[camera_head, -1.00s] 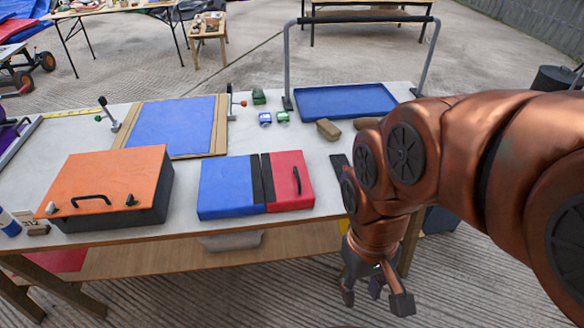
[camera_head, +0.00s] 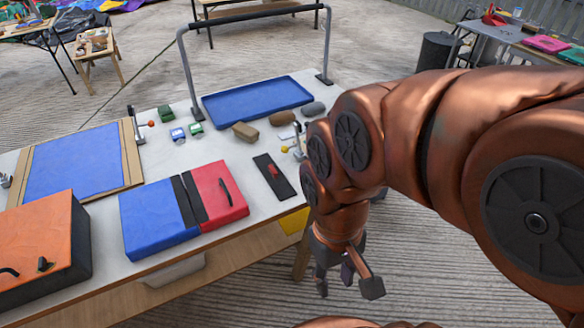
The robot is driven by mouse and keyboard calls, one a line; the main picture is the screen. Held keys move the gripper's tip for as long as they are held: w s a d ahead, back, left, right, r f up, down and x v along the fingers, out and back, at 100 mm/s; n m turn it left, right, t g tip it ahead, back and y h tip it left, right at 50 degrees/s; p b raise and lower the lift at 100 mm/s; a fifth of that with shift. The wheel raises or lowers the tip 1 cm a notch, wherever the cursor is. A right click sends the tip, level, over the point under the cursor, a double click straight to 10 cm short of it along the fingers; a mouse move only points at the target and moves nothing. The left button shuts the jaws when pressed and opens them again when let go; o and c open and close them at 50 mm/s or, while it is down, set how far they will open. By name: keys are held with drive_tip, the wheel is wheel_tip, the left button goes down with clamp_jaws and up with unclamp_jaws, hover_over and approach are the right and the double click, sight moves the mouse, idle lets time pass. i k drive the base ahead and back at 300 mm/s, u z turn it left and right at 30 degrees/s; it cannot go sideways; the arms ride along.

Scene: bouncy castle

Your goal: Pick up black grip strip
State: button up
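A flat black strip (camera_head: 284,188) lies on the white table (camera_head: 252,218) near its right end, with a small red piece on its middle. Another black band (camera_head: 190,203) runs between the blue and red parts of a flat padded case (camera_head: 150,222). I cannot tell for sure which is the grip strip; the loose flat one looks likely. My gripper (camera_head: 347,284) hangs in front of the table's right end, over the floor, pointing down. Its fingers are spread and empty. It is to the right of and nearer than the loose strip, not touching it.
A blue tray (camera_head: 257,103) stands under a grey frame with a black top bar (camera_head: 262,14). Brown and grey blocks (camera_head: 245,132) lie behind the strip. An orange box (camera_head: 38,235) and a blue panel (camera_head: 75,165) are at left.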

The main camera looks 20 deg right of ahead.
sight(280, 185)
drive_tip(key=u, duration=0.35)
drive_tip(key=k, duration=1.2)
drive_tip(key=u, duration=1.35)
drive_tip(key=i, duration=1.35)
drive_tip(key=z, duration=0.9)
drive_tip(key=i, duration=0.5)
drive_tip(key=z, duration=0.6)
